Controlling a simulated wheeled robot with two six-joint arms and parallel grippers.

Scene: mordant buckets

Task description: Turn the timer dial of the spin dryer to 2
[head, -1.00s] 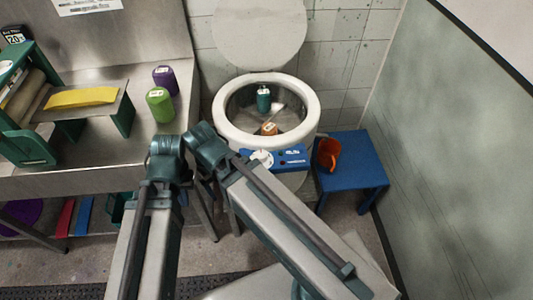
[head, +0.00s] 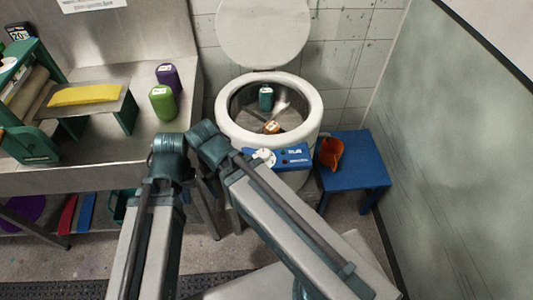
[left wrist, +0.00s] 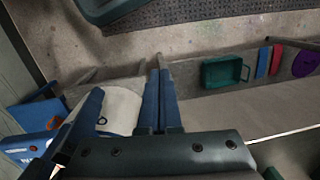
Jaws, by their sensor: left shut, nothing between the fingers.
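The spin dryer (head: 228,125) is a round white tub with its lid raised against the wall. Its blue control panel (head: 295,161) faces front and carries a white round timer dial (head: 264,157); I cannot read the dial's setting. In the left wrist view the blue panel (left wrist: 30,147) shows at the lower left beside the white dryer body (left wrist: 122,105). My left gripper (left wrist: 158,75) is shut and empty, its two fingers side by side, to the right of the panel and apart from it. In the head view my arm links hide it.
A blue stool (head: 355,175) with an orange jug (head: 330,152) stands right of the dryer. A steel counter (head: 100,155) at left holds a green container (head: 163,104) and a purple one (head: 168,78). Inside the dryer are a teal bottle (head: 265,98) and an orange item (head: 271,128).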

